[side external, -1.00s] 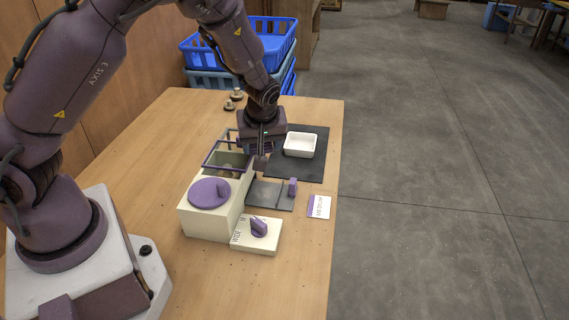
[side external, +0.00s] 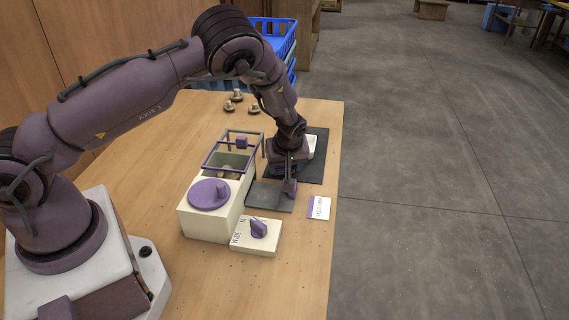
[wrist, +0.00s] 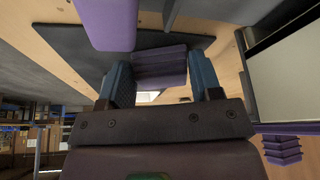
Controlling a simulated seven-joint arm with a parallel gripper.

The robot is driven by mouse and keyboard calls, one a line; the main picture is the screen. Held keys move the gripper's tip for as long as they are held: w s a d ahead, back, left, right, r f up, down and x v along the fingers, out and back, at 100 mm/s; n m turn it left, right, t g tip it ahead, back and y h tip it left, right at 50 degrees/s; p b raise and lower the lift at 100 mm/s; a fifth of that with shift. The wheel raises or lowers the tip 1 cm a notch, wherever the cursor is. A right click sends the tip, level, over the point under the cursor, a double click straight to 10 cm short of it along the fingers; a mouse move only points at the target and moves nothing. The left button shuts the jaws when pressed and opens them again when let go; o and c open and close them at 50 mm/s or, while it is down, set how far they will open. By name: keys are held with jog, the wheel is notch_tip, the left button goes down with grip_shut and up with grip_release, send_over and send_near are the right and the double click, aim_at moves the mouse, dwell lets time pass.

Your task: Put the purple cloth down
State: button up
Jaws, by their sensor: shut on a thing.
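My gripper (side external: 287,177) is low over the dark plate (side external: 264,196), right of the cream machine. In the wrist view its two blue fingers (wrist: 160,72) are closed on a purple, ridged, block-like thing, which I take to be the folded purple cloth (wrist: 160,62). A second purple block (wrist: 105,20) stands at the top of the wrist view, left of the held thing. In the side view a purple piece (side external: 291,188) shows at the fingertips; I cannot tell whether it is the cloth or that block. Contact with the plate cannot be told.
The cream machine (side external: 208,223) has a purple disc, an open frame and a purple block (side external: 241,143). A knob box (side external: 255,241) and label card (side external: 318,208) are nearer.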

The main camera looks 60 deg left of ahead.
jog(key=shift+f, duration=0.1)
jog(key=o, duration=0.8)
jog(key=s+d+r+m+t+h, duration=0.1)
jog(key=s+d+r+m, duration=0.2)
jog(key=r, duration=0.6)
jog(key=s+d+r+m+h, duration=0.1)
jog(key=s+d+r+h, duration=0.1)
jog(key=s+r, duration=0.5)
jog(key=s+d+r+m+t+h, duration=0.1)
jog(key=s+d+r+m, duration=0.15)
jog(key=r, duration=0.85)
jog(key=shift+s+d+r+m+t, duration=0.4)
jog(key=shift+s+r+m, duration=0.75)
jog(key=shift+s, duration=1.3)
jog(key=shift+s+d+r+m+t, duration=0.35)
jog(key=shift+s+r+m, duration=0.75)
jog(key=shift+s, duration=1.4)
jog(key=shift+s+d+r+m+t, duration=0.4)
jog(key=shift+s+r+m, duration=0.75)
jog(key=shift+s, duration=1.3)
